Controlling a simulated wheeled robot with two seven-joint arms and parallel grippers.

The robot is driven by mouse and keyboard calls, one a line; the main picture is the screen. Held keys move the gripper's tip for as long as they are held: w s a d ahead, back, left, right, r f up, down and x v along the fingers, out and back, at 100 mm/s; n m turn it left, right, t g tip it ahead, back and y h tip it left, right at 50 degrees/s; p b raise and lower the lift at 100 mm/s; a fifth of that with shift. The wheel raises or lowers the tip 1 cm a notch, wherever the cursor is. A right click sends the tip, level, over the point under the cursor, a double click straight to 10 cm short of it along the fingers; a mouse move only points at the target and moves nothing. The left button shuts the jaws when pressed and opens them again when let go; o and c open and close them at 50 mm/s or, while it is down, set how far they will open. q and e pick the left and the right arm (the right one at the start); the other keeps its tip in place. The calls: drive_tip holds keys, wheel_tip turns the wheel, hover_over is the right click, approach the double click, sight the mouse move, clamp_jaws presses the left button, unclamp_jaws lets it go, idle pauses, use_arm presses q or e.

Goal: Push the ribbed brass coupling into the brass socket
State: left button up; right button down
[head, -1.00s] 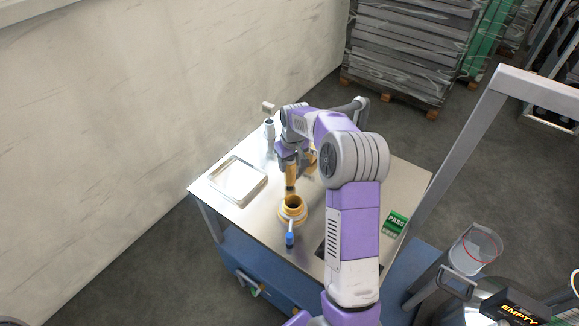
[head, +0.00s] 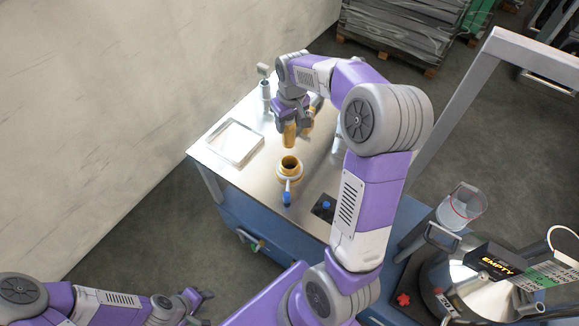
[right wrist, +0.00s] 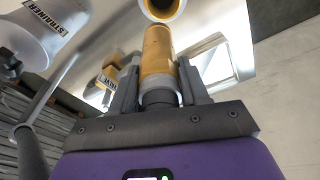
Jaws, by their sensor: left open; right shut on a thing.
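The brass socket (head: 289,174) stands on the metal tabletop, its dark round mouth facing up and a blue-tipped lever at its front. My right gripper (head: 294,122) is shut on the brass coupling (head: 289,134), which hangs above and behind the socket with a gap between them. In the right wrist view the coupling (right wrist: 158,58) is a yellow cylinder between the fingers, its ribs not clear. The socket rim (right wrist: 163,10) shows beyond its far end, cut off by the frame edge. My left gripper (head: 202,297) is open and empty, low at the left, away from the table.
A shallow metal tray (head: 236,142) lies left of the socket on the table (head: 262,190). A grey post-like fitting (head: 266,95) stands at the back. Another brass part (right wrist: 112,68) shows behind the fingers. A part labelled STRAINER (right wrist: 40,35) is at upper left. A steel vessel (head: 460,280) stands at right.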

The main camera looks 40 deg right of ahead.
sight(289, 130)
drive_tip(key=shift+s+a, duration=0.45)
drive_tip(key=shift+s, duration=0.2)
drive_tip(key=shift+s+a, duration=0.45)
drive_tip(key=shift+s, duration=0.2)
wheel_tip(289, 130, down, 10)
drive_tip(key=b, duration=0.1)
drive_tip(key=shift+f, duration=0.15)
drive_tip(key=c, duration=0.6)
unclamp_jaws()
drive_tip(key=shift+s, duration=0.1)
drive_tip(key=shift+o, duration=0.2)
